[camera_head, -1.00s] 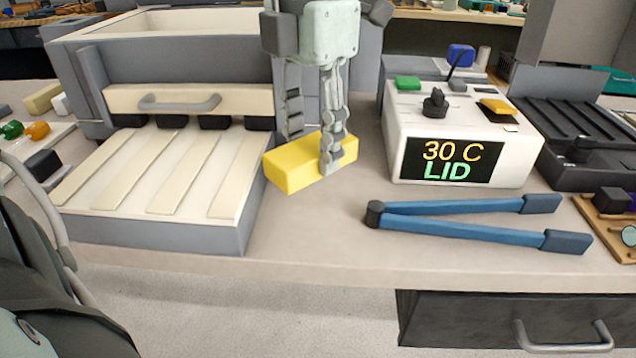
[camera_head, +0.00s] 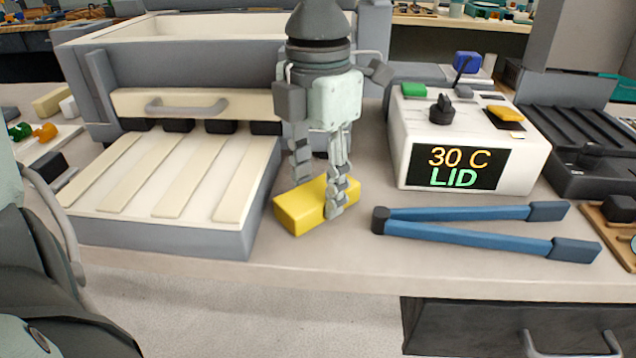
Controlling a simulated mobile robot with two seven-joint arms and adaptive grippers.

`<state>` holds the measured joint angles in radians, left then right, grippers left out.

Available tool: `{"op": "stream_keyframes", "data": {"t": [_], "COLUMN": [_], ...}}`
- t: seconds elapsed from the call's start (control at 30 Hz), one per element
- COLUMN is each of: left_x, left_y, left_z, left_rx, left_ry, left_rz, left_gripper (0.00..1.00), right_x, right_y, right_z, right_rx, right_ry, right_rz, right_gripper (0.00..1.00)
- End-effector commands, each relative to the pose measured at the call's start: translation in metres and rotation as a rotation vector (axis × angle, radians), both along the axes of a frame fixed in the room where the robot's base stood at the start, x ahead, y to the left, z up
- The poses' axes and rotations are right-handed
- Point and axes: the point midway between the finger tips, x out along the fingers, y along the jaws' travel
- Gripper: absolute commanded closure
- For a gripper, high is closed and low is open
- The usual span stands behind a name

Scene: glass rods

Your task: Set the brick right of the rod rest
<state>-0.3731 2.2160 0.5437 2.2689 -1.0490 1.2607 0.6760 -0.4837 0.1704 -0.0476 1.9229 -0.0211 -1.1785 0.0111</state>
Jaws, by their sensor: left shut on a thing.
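The yellow brick (camera_head: 301,210) is in the middle of the view, just right of the slatted platform. My left gripper (camera_head: 335,202) comes down from above and is shut on the brick, with one finger across its near face. The far finger is partly hidden behind the brick. The brick is low over the bench or touching it; I cannot tell which. The grey platform with cream strips (camera_head: 196,235) lies in front of the furnace-like box and may be the rod rest; no label shows. My right gripper is not in view.
Blue tongs (camera_head: 465,214) lie close to the right of the brick. The white control box (camera_head: 400,160) reading "30 C LID" stands behind them. The furnace-like box (camera_head: 215,75) is behind the platform. The bench's front edge (camera_head: 300,285) is near, with a little bare bench before the brick.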

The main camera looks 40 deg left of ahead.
Motion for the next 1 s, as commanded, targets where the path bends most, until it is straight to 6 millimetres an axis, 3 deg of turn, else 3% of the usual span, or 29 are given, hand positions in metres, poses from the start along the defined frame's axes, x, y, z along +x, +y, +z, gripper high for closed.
{"op": "stream_keyframes", "data": {"t": [0.07,0.1,0.23,0.6,0.67,1.0], "left_x": [0.0,0.0,0.0,0.0,0.0,0.001], "left_y": [0.0,0.0,0.0,0.0,0.0,0.0], "left_z": [-0.001,0.0,0.0,0.002,0.005,0.076], "left_rx": [0.001,0.0,0.0,0.0,0.0,0.002], "left_ry": [-0.001,0.0,0.0,0.001,0.001,-0.006], "left_rz": [0.0,0.0,0.0,0.0,-0.001,0.001], "left_gripper": [0.93,0.53,0.37,0.37,0.37,0.37], "right_x": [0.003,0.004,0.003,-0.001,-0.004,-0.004], "right_y": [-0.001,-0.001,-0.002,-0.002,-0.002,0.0], "right_z": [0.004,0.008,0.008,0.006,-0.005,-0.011], "right_rx": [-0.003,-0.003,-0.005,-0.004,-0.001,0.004], "right_ry": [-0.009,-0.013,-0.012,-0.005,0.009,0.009], "right_rz": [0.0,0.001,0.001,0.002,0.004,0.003], "right_gripper": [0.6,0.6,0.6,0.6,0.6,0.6]}}
